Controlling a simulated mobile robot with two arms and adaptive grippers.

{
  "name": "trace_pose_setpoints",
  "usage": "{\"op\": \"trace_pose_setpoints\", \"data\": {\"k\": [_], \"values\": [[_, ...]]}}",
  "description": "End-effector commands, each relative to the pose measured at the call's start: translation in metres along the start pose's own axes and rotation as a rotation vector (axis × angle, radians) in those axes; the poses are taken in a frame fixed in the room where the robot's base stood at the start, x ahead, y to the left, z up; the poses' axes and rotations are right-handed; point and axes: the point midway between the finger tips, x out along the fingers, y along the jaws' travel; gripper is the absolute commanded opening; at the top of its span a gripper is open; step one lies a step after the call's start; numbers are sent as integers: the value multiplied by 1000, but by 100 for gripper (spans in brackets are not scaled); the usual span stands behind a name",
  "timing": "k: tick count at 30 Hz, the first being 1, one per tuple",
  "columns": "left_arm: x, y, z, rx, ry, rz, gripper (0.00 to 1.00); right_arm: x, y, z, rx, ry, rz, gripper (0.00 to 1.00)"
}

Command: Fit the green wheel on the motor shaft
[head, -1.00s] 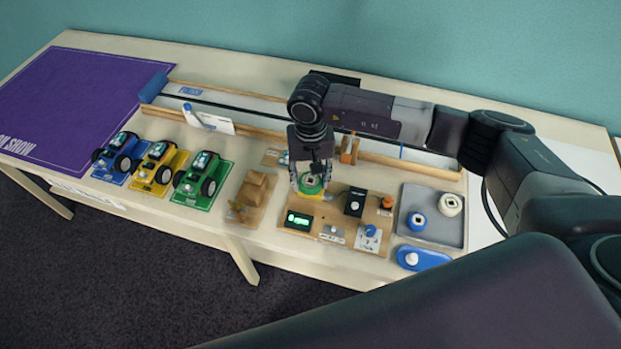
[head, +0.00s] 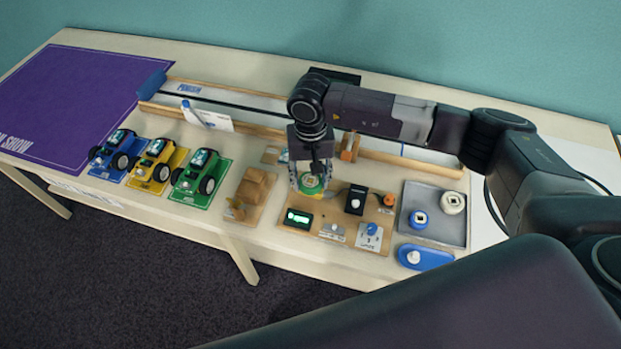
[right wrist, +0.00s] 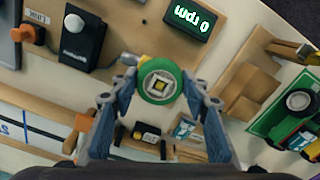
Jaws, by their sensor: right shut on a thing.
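The green wheel (head: 311,182) has a pale hub and lies level over the left part of the wooden motor board (head: 345,241). My right gripper (head: 308,180) points down from above and is shut on the wheel. In the right wrist view the green wheel (right wrist: 150,94) sits between the two fingertips, with a small square, yellowish centre in its hub. The motor shaft is not clear to see; the wheel covers what is beneath it, and I cannot tell whether the shaft is inside the hub. My left gripper is not in view.
A grey tray (head: 440,238) at right holds a blue and a white wheel. Several toy cars stand at left. A wood-edged track runs behind.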

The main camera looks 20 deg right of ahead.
Motion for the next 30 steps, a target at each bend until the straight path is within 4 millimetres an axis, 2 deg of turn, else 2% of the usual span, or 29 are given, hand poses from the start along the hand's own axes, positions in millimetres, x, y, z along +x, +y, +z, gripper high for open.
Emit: {"op": "trace_pose_setpoints", "data": {"k": [28,29,30], "values": [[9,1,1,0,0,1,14,1,0,0,0,1,0,27],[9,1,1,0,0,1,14,1,0,0,0,1,0,43],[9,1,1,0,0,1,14,1,0,0,0,1,0,48]]}}
